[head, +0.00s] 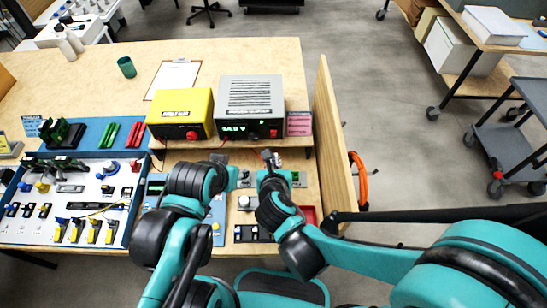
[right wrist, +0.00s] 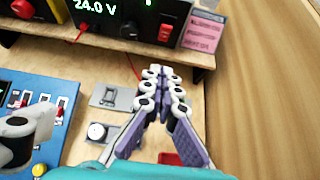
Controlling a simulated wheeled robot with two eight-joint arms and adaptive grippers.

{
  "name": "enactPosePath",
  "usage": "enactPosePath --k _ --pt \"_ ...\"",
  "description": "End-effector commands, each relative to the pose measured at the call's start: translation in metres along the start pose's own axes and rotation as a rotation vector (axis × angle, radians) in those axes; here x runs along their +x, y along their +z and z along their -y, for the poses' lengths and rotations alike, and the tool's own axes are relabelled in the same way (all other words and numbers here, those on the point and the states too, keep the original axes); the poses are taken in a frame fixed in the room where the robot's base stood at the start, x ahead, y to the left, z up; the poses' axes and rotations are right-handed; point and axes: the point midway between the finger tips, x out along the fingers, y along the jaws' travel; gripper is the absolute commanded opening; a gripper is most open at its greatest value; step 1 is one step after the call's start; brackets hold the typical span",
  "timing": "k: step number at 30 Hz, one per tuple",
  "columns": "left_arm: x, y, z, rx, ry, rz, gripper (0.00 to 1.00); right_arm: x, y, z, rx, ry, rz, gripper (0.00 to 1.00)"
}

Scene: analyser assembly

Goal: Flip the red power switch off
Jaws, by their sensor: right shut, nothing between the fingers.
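The grey power supply (head: 252,94) stands on the raised shelf, its green display lit and reading about 24.0 V. The red power switch (right wrist: 166,28) is on the right of its front face; it also shows small in the head view (head: 274,133). My right gripper (right wrist: 164,74) is shut and empty, its fingertips in front of and below the switch, apart from it in the picture. In the head view the right gripper (head: 270,158) is just below the supply's front. My left gripper (head: 238,178) is over the bench to the left; its fingers are too small to read.
A yellow meter box (head: 181,109) with a red knob stands left of the supply. A pink note (head: 299,123) is to its right, near the upright wooden panel (head: 328,140). Small grey parts (right wrist: 106,97) lie below the shelf. A blue-edged parts board (head: 88,160) is at left.

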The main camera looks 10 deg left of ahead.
Motion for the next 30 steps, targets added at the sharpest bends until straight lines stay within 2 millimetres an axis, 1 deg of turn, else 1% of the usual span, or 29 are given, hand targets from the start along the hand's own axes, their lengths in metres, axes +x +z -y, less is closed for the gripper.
enactPosePath --k 1,3,10,12,18,22,30 --pt "0.006 0.004 0.0 0.0 0.0 0.0 0.4 0.014 -0.003 0.0 0.002 -0.003 0.0 0.0" --pt "0.011 0.008 0.0 0.0 0.0 0.0 0.4 0.029 -0.003 0.001 0.003 -0.003 0.0 0.0" --pt "0.023 0.017 0.0 0.0 0.0 0.0 0.4 0.077 -0.003 0.001 0.002 -0.001 0.0 0.0" --pt "0.023 0.017 0.0 0.0 0.0 0.0 0.4 0.083 0.009 0.001 0.002 -0.002 0.0 0.0" --pt "0.025 0.018 0.0 0.0 0.0 0.0 0.4 0.097 0.024 0.0 0.002 -0.001 0.0 0.0" --pt "0.026 0.018 0.0 0.0 0.0 0.0 0.4 0.099 0.028 0.0 0.0 0.0 0.0 0.0" --pt "0.025 0.018 0.0 0.0 0.0 0.0 0.4 0.099 0.028 0.0 0.0 0.0 0.0 0.0"
